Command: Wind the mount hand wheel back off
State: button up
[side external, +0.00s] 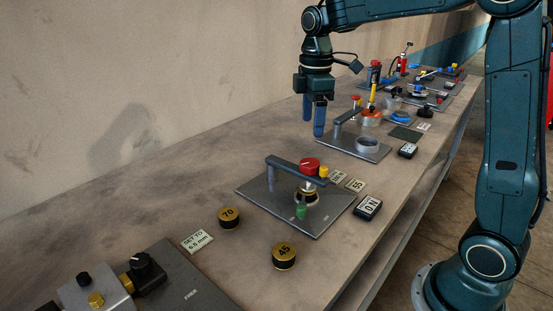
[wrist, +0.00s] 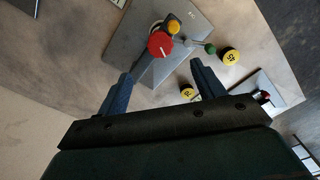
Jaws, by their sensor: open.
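The red hand wheel (side external: 309,166) sits on top of the mount at the end of a grey arm (side external: 288,167) over a metal plate (side external: 262,197). It has a pale mark on top and a yellow knob (side external: 323,172) beside it. In the wrist view the red wheel (wrist: 160,44) and yellow knob (wrist: 173,27) lie ahead of the fingers. My gripper (side external: 313,116) is open and empty, pointing down, above and beyond the wheel and apart from it. Its two blue fingers also show in the wrist view (wrist: 163,82). The wheel's underside and stem are mostly hidden.
A green knob (side external: 301,211) stands low on the plate. Black and gold discs marked 70 (side external: 229,218) and 45 (side external: 284,256) lie nearby. An ON block (side external: 368,208) sits to the right. A second plate with a ring (side external: 367,145) stands behind.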

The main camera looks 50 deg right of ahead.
aim_at(310, 162)
jog(key=shift+r, duration=1.55)
jog(key=shift+m, duration=0.4)
jog(key=m, duration=1.4)
jog(key=shift+f+m, duration=0.25)
jog(key=shift+m, duration=0.05)
jog(key=shift+f, duration=0.2)
notch_tip(310, 162, down, 13)
jog(key=shift+f, duration=0.2)
jog(key=c, duration=1)
